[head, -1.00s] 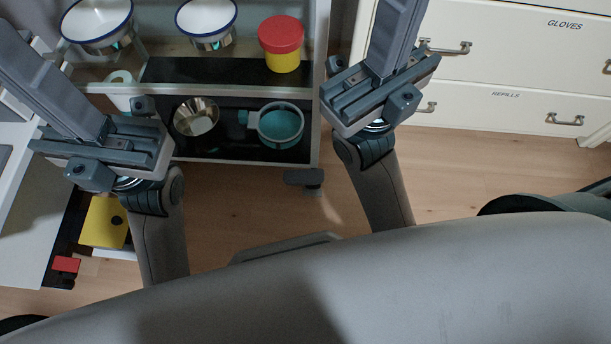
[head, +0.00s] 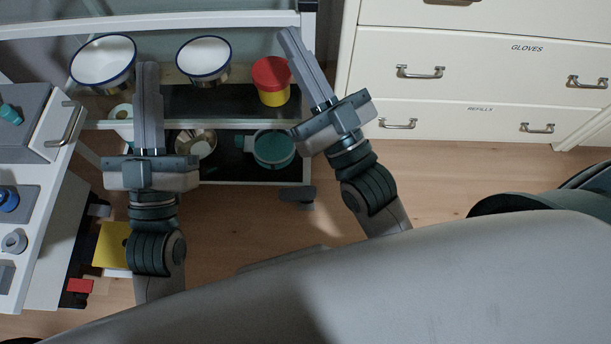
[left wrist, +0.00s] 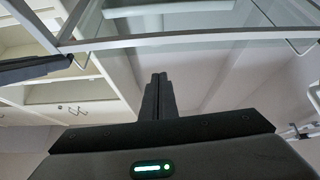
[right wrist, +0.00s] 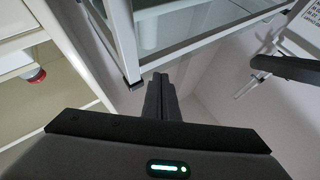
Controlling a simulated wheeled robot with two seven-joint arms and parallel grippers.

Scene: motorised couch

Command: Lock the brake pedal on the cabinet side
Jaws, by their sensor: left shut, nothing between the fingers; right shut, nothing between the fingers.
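A dark flat pedal (head: 298,194) sticks out at floor level below the front right corner of the trolley (head: 311,140), on the side towards the white drawer cabinet (head: 470,90). I cannot tell whether it is pressed down or raised. My left gripper (head: 148,65) is shut and empty, in front of the trolley's left part. My right gripper (head: 286,33) is shut and empty, in front of the trolley's right part, its fingers pointing up and left. Both are apart from the pedal in the picture. The wrist views show closed fingers and not clearly the pedal.
Bowls (head: 103,62) and a red-lidded yellow jar (head: 272,80) stand on the trolley's upper shelf. A teal pan (head: 273,148) is on the lower shelf. A white unit (head: 45,250) stands at left. Grey couch upholstery (head: 330,295) fills the front. Wooden floor is bare before the cabinet.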

